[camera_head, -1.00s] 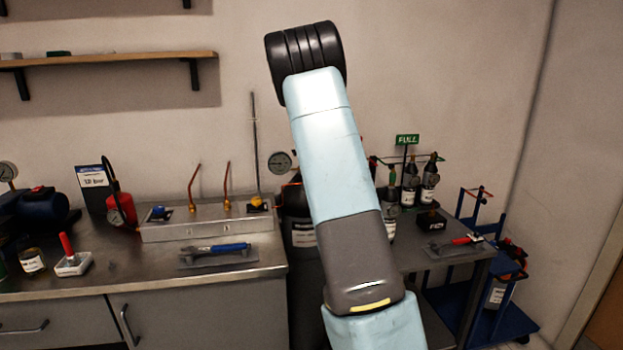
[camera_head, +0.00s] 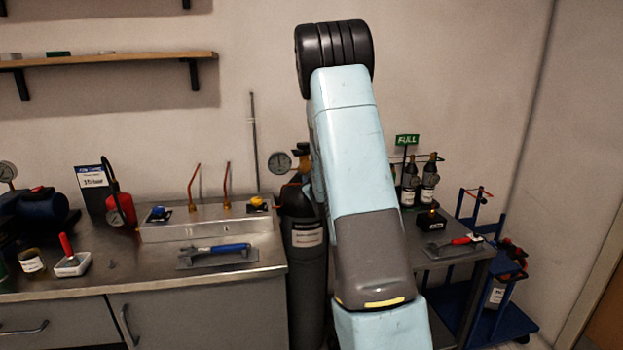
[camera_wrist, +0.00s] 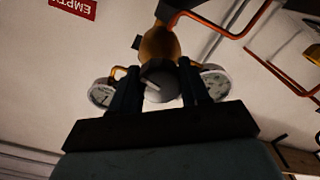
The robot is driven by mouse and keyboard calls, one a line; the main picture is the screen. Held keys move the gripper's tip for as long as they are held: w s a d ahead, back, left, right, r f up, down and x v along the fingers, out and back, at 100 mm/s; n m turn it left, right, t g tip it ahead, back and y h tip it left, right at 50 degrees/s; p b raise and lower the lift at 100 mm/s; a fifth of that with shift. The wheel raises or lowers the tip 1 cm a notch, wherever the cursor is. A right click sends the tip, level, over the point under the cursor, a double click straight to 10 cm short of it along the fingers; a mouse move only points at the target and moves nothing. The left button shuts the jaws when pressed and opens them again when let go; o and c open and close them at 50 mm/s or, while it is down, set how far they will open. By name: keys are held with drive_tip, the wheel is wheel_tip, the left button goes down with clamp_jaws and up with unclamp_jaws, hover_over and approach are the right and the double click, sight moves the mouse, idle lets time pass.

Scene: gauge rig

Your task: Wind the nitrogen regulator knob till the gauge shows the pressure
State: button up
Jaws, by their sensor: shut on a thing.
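In the wrist view the dark round regulator knob (camera_wrist: 157,78), with a pale mark on its face, sits between the two fingers of my gripper (camera_wrist: 160,88), which is shut on it. Behind the knob is the brass regulator body (camera_wrist: 160,46). A white dial gauge (camera_wrist: 102,93) shows at the left and another gauge (camera_wrist: 213,84) at the right; their readings are too small to tell. In the head view a gauge (camera_head: 280,162) stands above a dark gas cylinder (camera_head: 307,262). My arm hides my gripper and the knob there.
A steel bench (camera_head: 130,275) at left holds a sign card ending in "bar" (camera_head: 92,182), a red extinguisher-like bottle (camera_head: 119,207) and a blue-handled wrench (camera_head: 225,248). Small cylinders (camera_head: 428,182) and a blue trolley (camera_head: 485,300) stand at right. Copper pipes (camera_wrist: 252,25) run near the regulator.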

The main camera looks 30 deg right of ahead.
drive_tip(key=m, duration=0.4)
drive_tip(key=shift+a+f+m, duration=0.1)
drive_tip(key=shift+f+m, duration=0.2)
drive_tip(key=m, duration=0.4)
drive_tip(key=shift+r+m, duration=0.1)
drive_tip(key=shift+m, duration=0.3)
drive_tip(key=o, duration=1.1)
drive_tip(key=shift+r, duration=0.1)
drive_tip(key=shift+c, duration=0.2)
drive_tip(key=v, duration=1.3)
drive_tip(key=shift+s, duration=0.4)
